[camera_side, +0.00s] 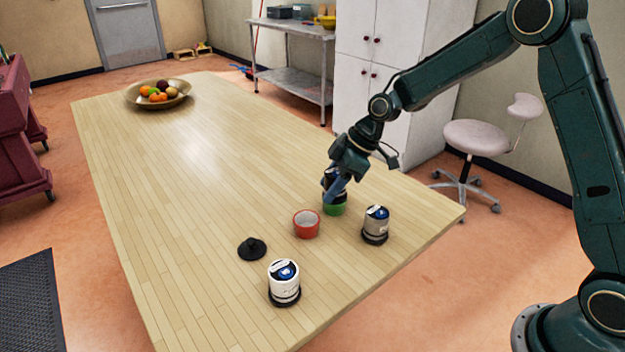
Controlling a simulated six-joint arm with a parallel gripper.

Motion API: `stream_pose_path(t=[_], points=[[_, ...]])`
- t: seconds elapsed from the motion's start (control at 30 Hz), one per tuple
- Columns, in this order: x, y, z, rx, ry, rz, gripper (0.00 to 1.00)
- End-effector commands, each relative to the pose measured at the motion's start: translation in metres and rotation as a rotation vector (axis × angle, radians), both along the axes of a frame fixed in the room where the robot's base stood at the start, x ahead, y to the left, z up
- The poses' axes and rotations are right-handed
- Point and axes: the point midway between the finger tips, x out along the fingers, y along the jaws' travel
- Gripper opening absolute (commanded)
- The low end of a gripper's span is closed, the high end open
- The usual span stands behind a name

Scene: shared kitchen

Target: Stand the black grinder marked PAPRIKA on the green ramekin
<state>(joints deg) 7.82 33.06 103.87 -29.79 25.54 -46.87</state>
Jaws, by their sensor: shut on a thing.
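The black grinder (327,183) is upright in my gripper (337,190), partly hidden by the fingers. Its marking cannot be read here. The green ramekin (334,210) is on the table directly below the grinder, its upper part hidden behind the grinder and fingers. The grinder's bottom is at the ramekin's top; I cannot tell whether it rests on it or is just above. My gripper is shut on the grinder, reaching down from the upper right.
A red ramekin (306,224) stands just left of the green one. A small black knobbed piece (252,249) lies left. A fruit bowl (133,97) is far back; the table (190,190) between is clear.

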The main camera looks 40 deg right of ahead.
Motion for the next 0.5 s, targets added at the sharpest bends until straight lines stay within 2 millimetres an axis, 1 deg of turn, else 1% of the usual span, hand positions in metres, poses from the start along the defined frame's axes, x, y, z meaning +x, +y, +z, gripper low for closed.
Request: stream_pose_path(t=[0.43, 0.47, 0.5], points=[[0.0004, 0.0001, -0.0062, 0.000, -0.002, 0.000, 0.13], [0.0005, 0.0001, -0.0058, 0.000, -0.002, 0.000, 0.50], [0.0004, 0.0002, -0.0058, 0.000, -0.002, 0.000, 0.54]])
